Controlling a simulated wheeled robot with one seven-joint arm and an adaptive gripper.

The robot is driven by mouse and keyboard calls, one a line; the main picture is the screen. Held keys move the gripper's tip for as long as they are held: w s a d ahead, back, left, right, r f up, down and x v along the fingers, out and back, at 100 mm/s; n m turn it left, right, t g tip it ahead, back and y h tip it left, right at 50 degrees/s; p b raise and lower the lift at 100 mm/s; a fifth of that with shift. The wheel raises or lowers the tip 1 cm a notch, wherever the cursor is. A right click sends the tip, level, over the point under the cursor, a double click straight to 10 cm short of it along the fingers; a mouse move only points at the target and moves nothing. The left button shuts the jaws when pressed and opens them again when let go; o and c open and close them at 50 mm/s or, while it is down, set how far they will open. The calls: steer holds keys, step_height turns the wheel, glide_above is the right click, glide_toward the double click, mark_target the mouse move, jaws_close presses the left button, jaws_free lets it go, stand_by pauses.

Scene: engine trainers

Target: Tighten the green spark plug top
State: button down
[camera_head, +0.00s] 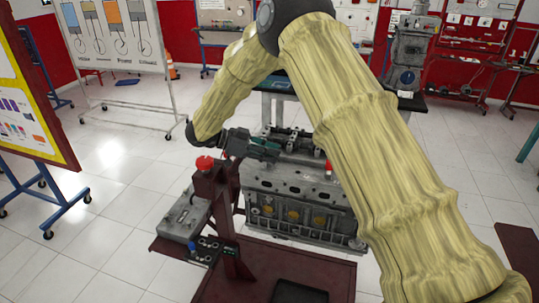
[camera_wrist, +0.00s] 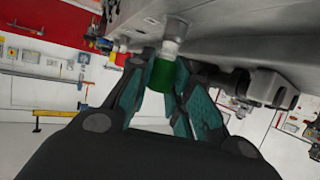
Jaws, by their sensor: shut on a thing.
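The green spark plug top (camera_wrist: 161,74) is in the middle of the wrist view, with a pale collar (camera_wrist: 170,46) beyond it at the engine surface (camera_wrist: 240,40). My gripper (camera_wrist: 158,88) has its teal finger pads on both sides of the green top, closed on it. In the head view my gripper (camera_head: 262,146) reaches over the top of the grey engine block (camera_head: 300,203) from the left. The green top cannot be made out there; the gripper and engine top hide it.
A dark red stand (camera_head: 228,205) with a red knob (camera_head: 204,163) rises close to my wrist. A grey box-like part (camera_head: 184,217) sits left of it. A black tray (camera_head: 298,292) lies on the stand's base.

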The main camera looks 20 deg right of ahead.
steer(key=m+g+y+b, duration=0.1)
steer(key=m+g, duration=0.2)
steer(key=shift+d+f, duration=0.1)
steer(key=shift+f, duration=0.05)
steer(key=m+g+y, duration=0.1)
steer(key=m+g+p, duration=0.1)
steer(key=g, duration=0.1)
steer(key=shift+r+m+y+p, duration=0.3)
steer(key=shift+r+y, duration=0.05)
steer(key=shift+y, duration=0.05)
steer(key=m+g+y+p, duration=0.2)
steer(key=p, duration=0.1)
steer(key=shift+p, duration=0.35)
steer(key=shift+f+m+g+y+p, duration=0.1)
steer(key=shift+m+g+y+p, duration=0.4)
steer(key=shift+m+y+p, duration=0.45)
steer(key=shift+f+m+p, duration=0.1)
steer(key=shift+m+p, duration=0.15)
steer(key=shift+p, duration=0.15)
steer(key=c, duration=1.3)
jaws_free()
steer(key=shift+f+b, duration=0.1)
steer(key=shift+b, duration=0.2)
